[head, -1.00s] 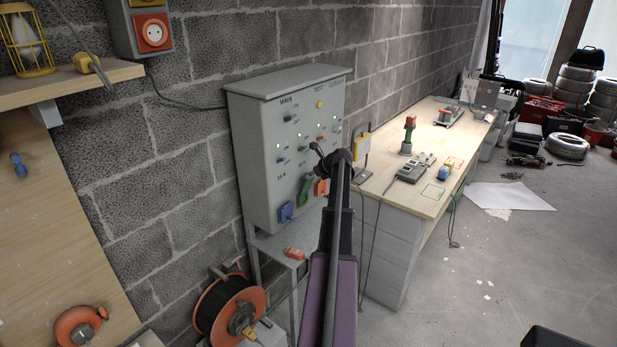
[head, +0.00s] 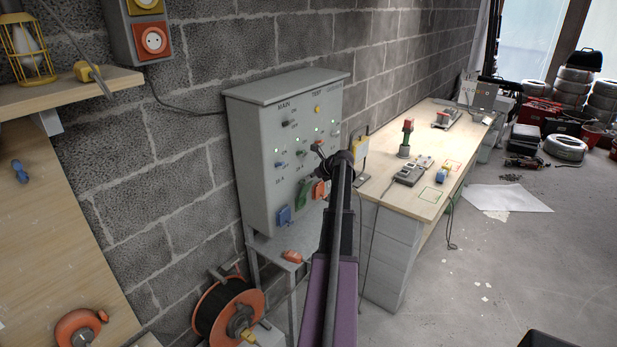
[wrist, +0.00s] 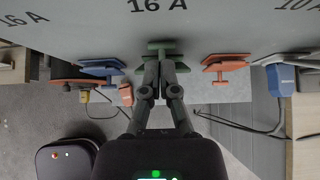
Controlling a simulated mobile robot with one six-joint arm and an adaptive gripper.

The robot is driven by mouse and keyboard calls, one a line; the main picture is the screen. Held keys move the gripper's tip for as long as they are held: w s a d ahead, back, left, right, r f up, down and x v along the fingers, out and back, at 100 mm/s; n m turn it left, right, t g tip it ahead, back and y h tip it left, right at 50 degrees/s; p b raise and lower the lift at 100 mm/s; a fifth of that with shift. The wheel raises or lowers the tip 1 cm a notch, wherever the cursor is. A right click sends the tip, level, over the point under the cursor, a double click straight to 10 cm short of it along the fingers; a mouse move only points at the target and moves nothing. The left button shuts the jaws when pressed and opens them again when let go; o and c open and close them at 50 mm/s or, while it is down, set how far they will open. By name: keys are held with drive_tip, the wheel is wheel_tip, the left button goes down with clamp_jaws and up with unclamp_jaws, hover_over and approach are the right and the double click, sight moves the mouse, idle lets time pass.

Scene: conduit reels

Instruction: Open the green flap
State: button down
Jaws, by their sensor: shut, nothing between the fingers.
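The green flap (head: 303,192) is low on the front of the grey electrical cabinet (head: 255,170), between a blue flap (head: 284,214) and an orange flap (head: 319,190). In the wrist view the green flap (wrist: 158,46) is straight ahead, under a "16 A" label, partly hidden behind my fingertips. My gripper (wrist: 161,62) is shut and empty, its tips right at the green flap; I cannot tell whether they touch it. In the head view my gripper (head: 318,150) shows in front of the cabinet, its tips small. How far the flap is open is unclear.
A workbench (head: 430,140) stands to the right with a power strip (head: 408,174) and tools. A grey stand under the cabinet holds an orange connector (head: 292,256). An orange cable reel (head: 228,312) is below left.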

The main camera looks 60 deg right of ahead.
drive_tip(key=s+r+p, duration=0.5)
drive_tip(key=r+p, duration=0.5)
drive_tip(key=shift+s+a+r, duration=0.2)
drive_tip(key=shift+s+a, duration=0.05)
idle(1.1)
